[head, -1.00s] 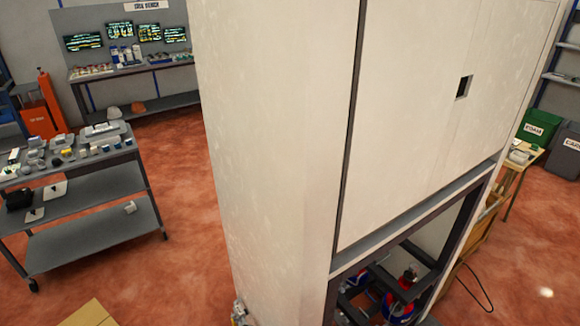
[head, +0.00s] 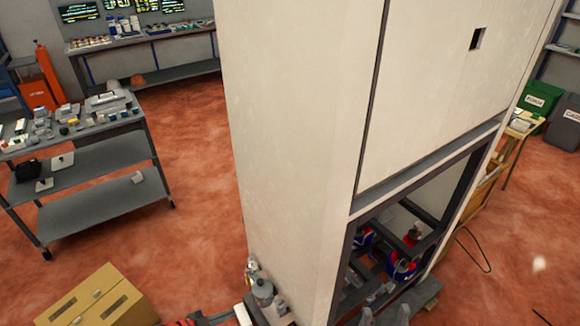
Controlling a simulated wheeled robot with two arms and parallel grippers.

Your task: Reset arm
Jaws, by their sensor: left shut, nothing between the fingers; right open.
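The tall white cabinet (head: 290,130) fills the middle of the head view. Its open lower bay (head: 405,225) shows red and blue parts inside a dark frame. My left gripper (head: 226,317) shows only in part at the bottom edge, left of the cabinet's foot; it is shut and empty. My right gripper (head: 385,315) is at the bottom edge in front of the lower bay, its two grey fingertips apart and nothing seen between them. Most of both arms is out of the picture.
A cardboard box (head: 97,297) lies on the floor at bottom left. A grey cart (head: 105,205) with small parts stands at left. A grey canister (head: 262,290) is by the cabinet's left foot. A cable (head: 470,258) lies at right. Red floor is clear between cart and cabinet.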

